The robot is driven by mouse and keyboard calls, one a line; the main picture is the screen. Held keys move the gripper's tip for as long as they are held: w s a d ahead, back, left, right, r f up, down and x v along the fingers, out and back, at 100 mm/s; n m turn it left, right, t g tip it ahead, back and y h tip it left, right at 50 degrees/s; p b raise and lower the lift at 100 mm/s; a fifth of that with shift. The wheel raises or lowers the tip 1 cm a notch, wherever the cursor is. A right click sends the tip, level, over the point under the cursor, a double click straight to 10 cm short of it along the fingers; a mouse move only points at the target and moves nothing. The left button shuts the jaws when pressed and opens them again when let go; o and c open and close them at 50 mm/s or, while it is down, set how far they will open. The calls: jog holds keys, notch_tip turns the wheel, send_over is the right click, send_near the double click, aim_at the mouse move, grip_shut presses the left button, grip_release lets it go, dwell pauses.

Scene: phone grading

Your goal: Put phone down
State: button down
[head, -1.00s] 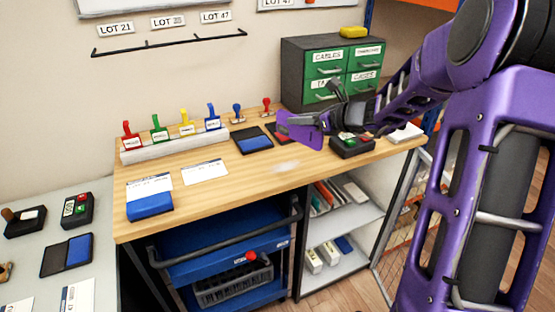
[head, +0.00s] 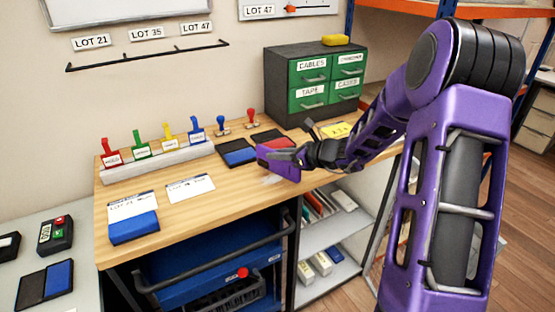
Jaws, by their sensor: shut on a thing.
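My gripper (head: 280,158) is low over the middle of the wooden workbench (head: 215,207), just in front of the ink pads. A blue slab (head: 134,228) lies on the front edge of a lot card (head: 132,204) at the bench's left end. A second card (head: 190,188) lies bare to its right.
A blue ink pad (head: 238,152) and a red one (head: 270,136) lie behind my gripper. The front middle of the bench is clear.

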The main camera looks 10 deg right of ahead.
jog(key=shift+f, duration=0.5)
jog(key=shift+f, duration=0.15)
jog(key=c, duration=0.9)
grip_release()
jog(key=shift+s+d+r, duration=0.2)
jog(key=shift+r, duration=0.05)
jog(key=v, duration=1.1)
jog(key=shift+s+d+r+p, duration=0.1)
jog(key=shift+s+d+p, duration=0.05)
jog(key=shift+p, duration=0.2)
